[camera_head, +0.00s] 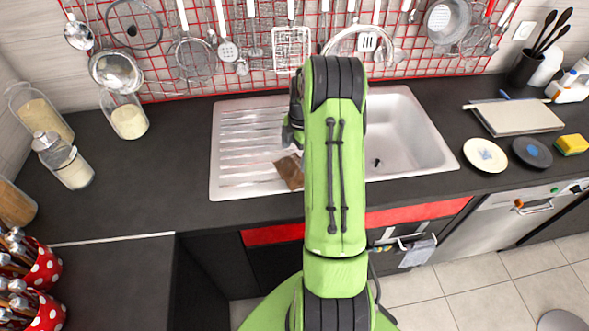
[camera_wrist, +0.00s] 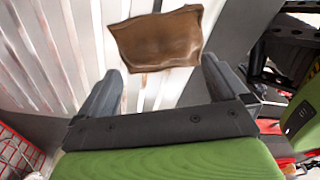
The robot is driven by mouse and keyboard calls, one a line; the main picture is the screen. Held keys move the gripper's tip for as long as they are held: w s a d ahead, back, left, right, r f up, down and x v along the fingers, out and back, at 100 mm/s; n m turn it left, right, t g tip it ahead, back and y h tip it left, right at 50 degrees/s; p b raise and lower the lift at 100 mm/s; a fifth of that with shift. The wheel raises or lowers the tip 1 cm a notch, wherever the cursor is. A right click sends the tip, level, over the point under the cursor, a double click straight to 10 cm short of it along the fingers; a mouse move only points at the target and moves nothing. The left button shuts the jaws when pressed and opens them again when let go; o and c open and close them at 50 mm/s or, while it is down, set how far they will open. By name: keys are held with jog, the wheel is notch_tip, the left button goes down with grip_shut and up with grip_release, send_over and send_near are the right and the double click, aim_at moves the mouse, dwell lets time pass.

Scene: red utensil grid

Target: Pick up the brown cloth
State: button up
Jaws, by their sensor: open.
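The brown cloth (camera_head: 289,172) lies at the front edge of the ribbed drainboard, left of the sink bowl. In the wrist view the cloth (camera_wrist: 158,40) is a crumpled brown piece lying on the ribbed metal, just beyond my fingertips. My gripper (camera_wrist: 160,80) is open and empty, with one dark finger on each side and the cloth ahead of the gap. In the head view my green arm reaches over the sink and hides most of the gripper and part of the cloth's right side.
The sink bowl (camera_head: 405,130) is to the right. Glass jars (camera_head: 128,118) stand on the left counter, and red dotted pots (camera_head: 45,270) at the lower left. Plates (camera_head: 485,155) and a yellow sponge (camera_head: 572,144) lie at right. A red grid (camera_head: 160,75) with hanging utensils stands behind.

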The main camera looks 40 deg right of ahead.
aim_at(295, 163)
jog(key=f, duration=0.5)
jog(key=shift+w+a, duration=0.1)
jog(key=shift+a, duration=0.15)
jog(key=c, duration=0.8)
jog(key=shift+o, duration=0.2)
notch_tip(295, 163, up, 10)
jog(key=shift+r, duration=0.1)
